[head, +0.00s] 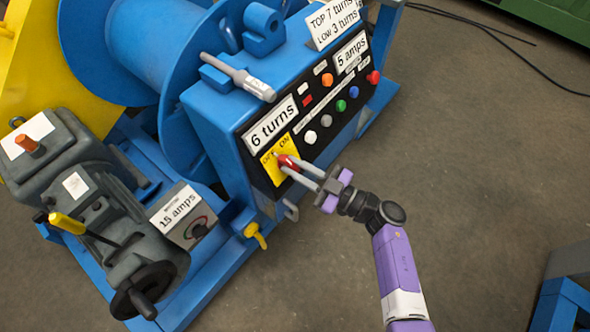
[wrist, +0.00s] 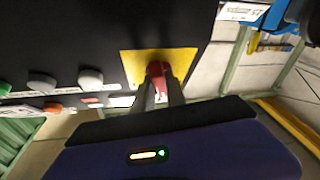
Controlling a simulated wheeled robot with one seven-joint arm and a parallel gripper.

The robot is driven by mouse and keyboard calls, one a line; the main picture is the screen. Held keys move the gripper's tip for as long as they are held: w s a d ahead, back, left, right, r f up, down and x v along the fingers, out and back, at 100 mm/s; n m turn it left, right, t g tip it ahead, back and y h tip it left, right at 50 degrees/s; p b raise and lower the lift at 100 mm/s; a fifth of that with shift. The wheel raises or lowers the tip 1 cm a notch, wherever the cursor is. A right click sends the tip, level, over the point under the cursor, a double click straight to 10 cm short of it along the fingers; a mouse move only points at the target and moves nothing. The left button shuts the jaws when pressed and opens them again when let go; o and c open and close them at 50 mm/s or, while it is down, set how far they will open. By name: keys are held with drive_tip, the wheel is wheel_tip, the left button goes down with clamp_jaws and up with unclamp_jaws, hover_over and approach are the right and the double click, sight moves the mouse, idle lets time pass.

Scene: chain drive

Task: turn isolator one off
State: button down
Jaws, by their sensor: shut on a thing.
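The isolator's red knob (head: 285,160) sits on a yellow plate (head: 271,173) at the lower left of the black control panel. The plate carries ON and OFF lettering, partly covered by the knob and fingers. My gripper (head: 289,166) reaches in from the right and is shut on the red knob. In the wrist view the red knob (wrist: 158,75) is between my two fingers (wrist: 161,92), in front of the yellow plate (wrist: 184,62). The knob's exact angle is hard to tell.
The panel's push buttons, including a white one (head: 310,137) and a green one (head: 341,105), are right of the plate. A yellow-handled valve (head: 256,235) is below. A grey gearbox with a handwheel (head: 148,285) stands at left. Floor at right is mostly clear.

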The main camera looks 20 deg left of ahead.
drive_tip(key=n+g, duration=0.1)
drive_tip(key=n, duration=0.1)
drive_tip(key=n+g+b, duration=0.1)
drive_tip(key=n+g, duration=0.1)
drive_tip(key=n, duration=0.1)
drive_tip(key=n+g+h+b, duration=0.1)
drive_tip(key=n+g, duration=0.1)
drive_tip(key=shift+w+n, duration=0.25)
drive_tip(key=shift+n, duration=0.15)
drive_tip(key=c, duration=1.4)
unclamp_jaws()
drive_tip(key=shift+r, duration=0.1)
drive_tip(key=shift+o, duration=0.2)
drive_tip(key=d, duration=0.8)
drive_tip(key=shift+w, duration=0.3)
drive_tip(key=shift+n, duration=0.3)
